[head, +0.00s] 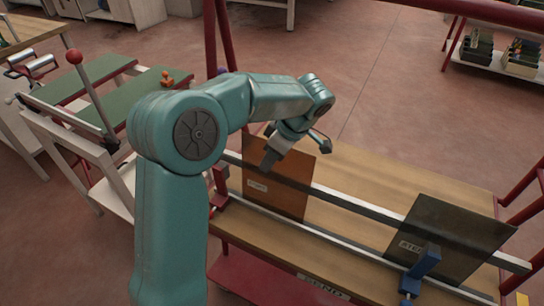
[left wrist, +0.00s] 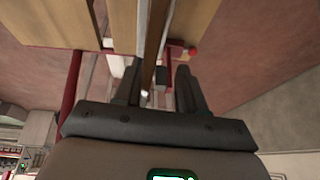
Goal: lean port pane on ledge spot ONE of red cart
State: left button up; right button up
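An amber-brown pane (head: 290,185) with a small pale label, too small to read, stands tilted at a rail on a red-framed wooden bed (head: 345,185). My left gripper (head: 270,158) is at its upper edge, with a finger in front of its face. In the left wrist view, the fingers of my left gripper (left wrist: 160,75) are spread apart. A thin dark strip, seemingly the pane edge-on (left wrist: 154,40), runs down between them with a gap on the right side. My right gripper is not in view. I cannot make out a spot marked ONE.
A dark pane (head: 455,240) with a label stands at the right of the same bed, behind a blue clamp (head: 422,268). A red clamp (head: 219,188) is at the left. A green-topped table (head: 135,92) with a red-knobbed lever (head: 75,57) stands left. Open floor lies behind.

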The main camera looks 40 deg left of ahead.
pick_arm(q)
jog(key=p+v, duration=0.3)
jog(key=v, duration=1.3)
jog(key=shift+p, duration=0.35)
jog(key=shift+d, duration=0.15)
